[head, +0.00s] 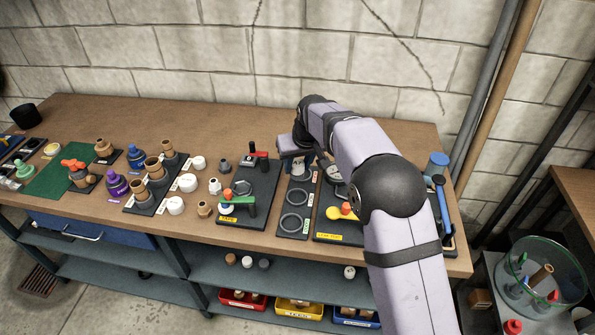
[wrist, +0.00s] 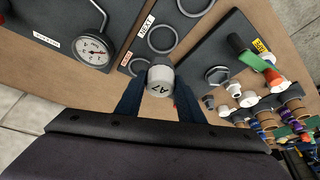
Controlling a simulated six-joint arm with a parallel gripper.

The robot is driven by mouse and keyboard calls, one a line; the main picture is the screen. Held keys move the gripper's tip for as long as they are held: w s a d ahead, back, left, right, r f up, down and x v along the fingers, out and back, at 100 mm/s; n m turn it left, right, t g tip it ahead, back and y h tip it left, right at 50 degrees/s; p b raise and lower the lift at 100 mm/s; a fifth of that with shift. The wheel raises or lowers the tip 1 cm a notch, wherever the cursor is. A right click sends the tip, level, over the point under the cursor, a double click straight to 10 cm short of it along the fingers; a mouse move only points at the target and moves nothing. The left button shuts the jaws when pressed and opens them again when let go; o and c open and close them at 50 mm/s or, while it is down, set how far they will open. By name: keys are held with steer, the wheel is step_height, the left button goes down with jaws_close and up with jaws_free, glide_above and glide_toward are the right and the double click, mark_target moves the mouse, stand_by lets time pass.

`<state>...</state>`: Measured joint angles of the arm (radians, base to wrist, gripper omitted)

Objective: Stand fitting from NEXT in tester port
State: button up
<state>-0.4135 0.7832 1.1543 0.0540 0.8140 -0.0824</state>
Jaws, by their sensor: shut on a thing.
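My gripper (wrist: 160,90) is shut on a white round fitting (wrist: 160,76) marked A7. In the head view the fitting (head: 299,170) shows under my gripper at the back of a dark ring plate (head: 282,220). In the wrist view it partly covers the plate's back ring (wrist: 136,64); I cannot tell whether it touches the plate. The NEXT label (wrist: 147,24) stands beside the middle ring (wrist: 162,38). Right of the plate is a dark board with a gauge (head: 333,172), a yellow handle and a yellow label; my arm hides part of it. No tester port is clearly identifiable.
Left of the plate is a dark board with a hexagonal socket (wrist: 217,75) and a green handle (head: 238,200). Several white, brown and purple fittings crowd the bench further left. A blue-handled tool (head: 442,205) lies at the right end. The wall is close behind.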

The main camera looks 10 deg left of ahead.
steer(key=w+d+r+m+h+p, duration=0.1)
steer(key=w+d+r+p, duration=0.1)
steer(key=d, duration=0.5)
steer(key=w+d+r+m+p, duration=0.2)
steer(key=d, duration=0.5)
steer(key=s+d+f+n+y+p, duration=0.1)
steer(key=s+d+f+n, duration=0.1)
steer(key=s+d+f, duration=0.2)
steer(key=d+f, duration=0.1)
steer(key=d, duration=0.2)
steer(key=shift+s+f+n+p, duration=0.15)
steer(key=shift+s+n+p, duration=0.15)
steer(key=shift+n, duration=0.1)
steer(key=shift+f+b, duration=1.45)
steer(key=shift+f, duration=0.95)
